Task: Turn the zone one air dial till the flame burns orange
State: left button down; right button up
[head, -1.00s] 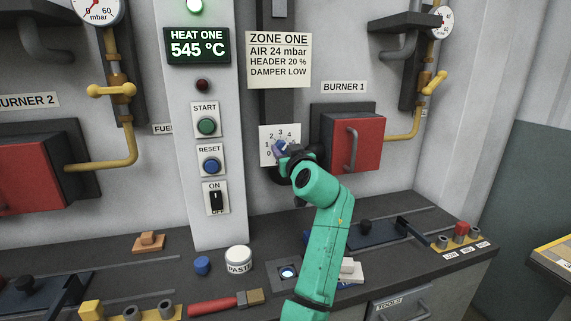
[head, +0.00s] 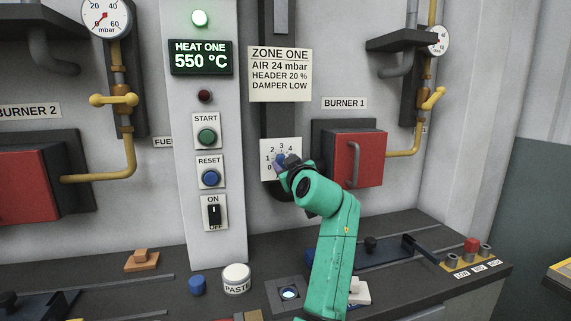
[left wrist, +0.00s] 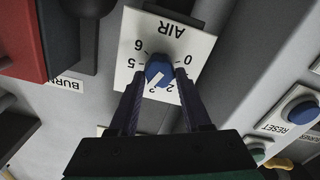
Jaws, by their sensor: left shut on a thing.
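The air dial is a white plate with numbers (head: 267,147), below the zone one card (head: 280,75). Its blue knob (left wrist: 160,69) fills the middle of the left wrist view, where the plate reads AIR upside down. The knob's white mark points down-left in that view, between the lower numerals, roughly by the 3. My left gripper (left wrist: 158,75) is shut on the knob, one finger on each side. In the head view the gripper (head: 284,163) hides part of the dial. A sight port (head: 289,293) in the bench glows pale blue-white. My right gripper is not in view.
The red burner 1 door (head: 360,160) is close to the dial's right. The START, RESET and ON panel (head: 209,171) stands to its left. The HEAT ONE display (head: 201,58) reads 550 °C. A paste jar (head: 236,279) and blue cap (head: 197,285) stand on the bench.

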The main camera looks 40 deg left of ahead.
pick_arm(q)
jog(key=shift+c, duration=1.8)
grip_release()
jog(key=shift+w, duration=0.1)
jog(key=b+v, duration=0.5)
jog(key=v, duration=0.9)
jog(key=shift+f, duration=0.1)
